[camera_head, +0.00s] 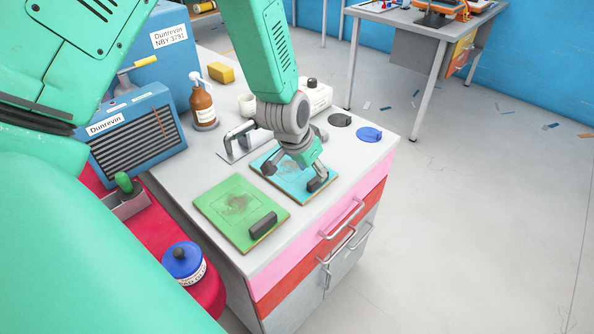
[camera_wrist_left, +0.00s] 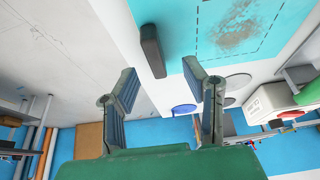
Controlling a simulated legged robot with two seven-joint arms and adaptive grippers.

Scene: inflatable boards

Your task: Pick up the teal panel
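The teal panel (camera_head: 291,191) lies flat on the grey worktop, partly hidden under my left gripper (camera_head: 296,170). It has a dark scuffed patch, a dashed line and a dark block handle (camera_head: 317,184) near its right edge. In the left wrist view the gripper (camera_wrist_left: 160,72) is open, its two fingers spread. The handle (camera_wrist_left: 151,48) shows between and just beyond the fingertips, with the teal surface (camera_wrist_left: 270,14) to its right. I cannot tell whether a finger touches it. My right gripper is not in view.
A green panel (camera_head: 218,207) with a similar handle lies in front. A soap bottle (camera_head: 203,105), yellow sponge (camera_head: 221,74), white box (camera_head: 316,95) and metal holder (camera_head: 236,149) stand behind.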

